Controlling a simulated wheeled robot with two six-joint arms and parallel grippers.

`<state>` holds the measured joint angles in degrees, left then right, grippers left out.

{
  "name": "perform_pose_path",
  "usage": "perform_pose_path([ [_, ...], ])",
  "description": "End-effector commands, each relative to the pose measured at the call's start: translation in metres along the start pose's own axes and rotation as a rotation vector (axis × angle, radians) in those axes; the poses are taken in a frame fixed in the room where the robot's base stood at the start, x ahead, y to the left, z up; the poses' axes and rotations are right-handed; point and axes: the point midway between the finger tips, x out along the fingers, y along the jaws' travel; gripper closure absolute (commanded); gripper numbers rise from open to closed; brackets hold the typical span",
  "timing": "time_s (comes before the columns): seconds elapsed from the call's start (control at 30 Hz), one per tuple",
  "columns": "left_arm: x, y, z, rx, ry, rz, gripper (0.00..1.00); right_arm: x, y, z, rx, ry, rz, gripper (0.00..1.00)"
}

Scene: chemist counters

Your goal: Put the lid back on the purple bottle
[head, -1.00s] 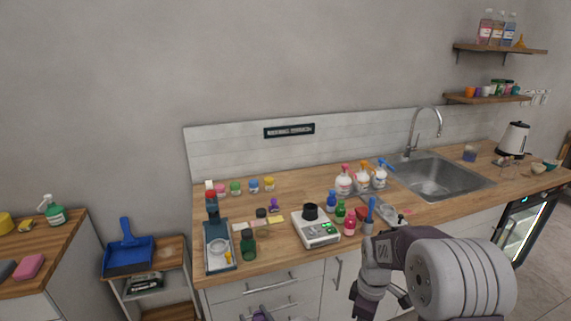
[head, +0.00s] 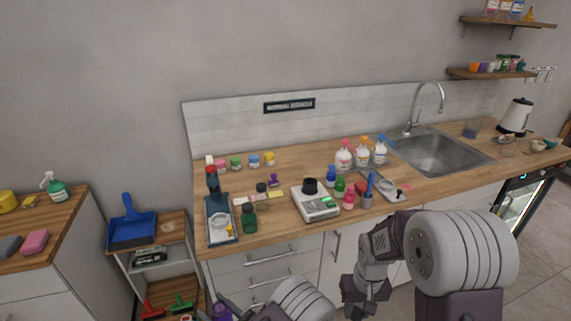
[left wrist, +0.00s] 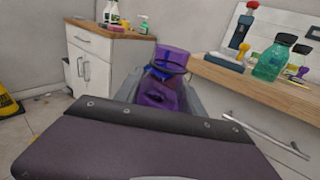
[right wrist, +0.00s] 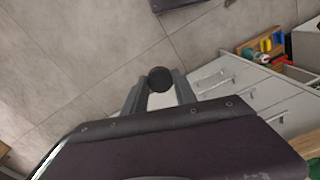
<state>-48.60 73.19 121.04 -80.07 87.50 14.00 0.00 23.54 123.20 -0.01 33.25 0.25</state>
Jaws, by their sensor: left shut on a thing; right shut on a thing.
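The purple bottle (left wrist: 166,88) is translucent, and its neck is open with no lid on it. My left gripper (left wrist: 160,92) is shut around it. In the head view, the bottle (head: 222,311) shows only partly at the bottom edge, in front of the counter. My right gripper (right wrist: 159,88) is shut on a round black lid (right wrist: 160,79), held over the floor. In the head view, my right gripper (head: 364,303) hangs right of the bottle and apart from it. The lid cannot be made out there.
The wooden counter (head: 300,222) holds a scale (head: 316,203), a green bottle (head: 249,219), a microscope-like stand (head: 219,225) and several small bottles. A shelf cart with a blue dustpan (head: 130,228) stands left. Space before the drawers is free.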

Motion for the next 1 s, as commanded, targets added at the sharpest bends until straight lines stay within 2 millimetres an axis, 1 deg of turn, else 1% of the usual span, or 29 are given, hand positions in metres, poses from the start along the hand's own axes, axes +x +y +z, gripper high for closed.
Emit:
perform_pose_path([
  [0.2, -0.001, -0.001, 0.000, 0.000, 0.000, -0.004, 1.00, 0.000, 0.000, 0.000, -0.003, 0.000, 0.000, 1.00],
  [0.33, -0.009, -0.010, 0.001, -0.002, 0.000, -0.029, 1.00, 0.000, 0.000, 0.000, -0.003, 0.000, 0.000, 1.00],
  [0.8, -0.072, -0.072, 0.011, -0.002, 0.000, -0.207, 1.00, 0.000, 0.000, 0.000, -0.004, 0.000, 0.000, 1.00],
  [1.0, -0.093, -0.093, 0.015, -0.001, 0.001, -0.269, 1.00, 0.000, 0.000, 0.000, -0.004, 0.000, 0.000, 1.00],
])
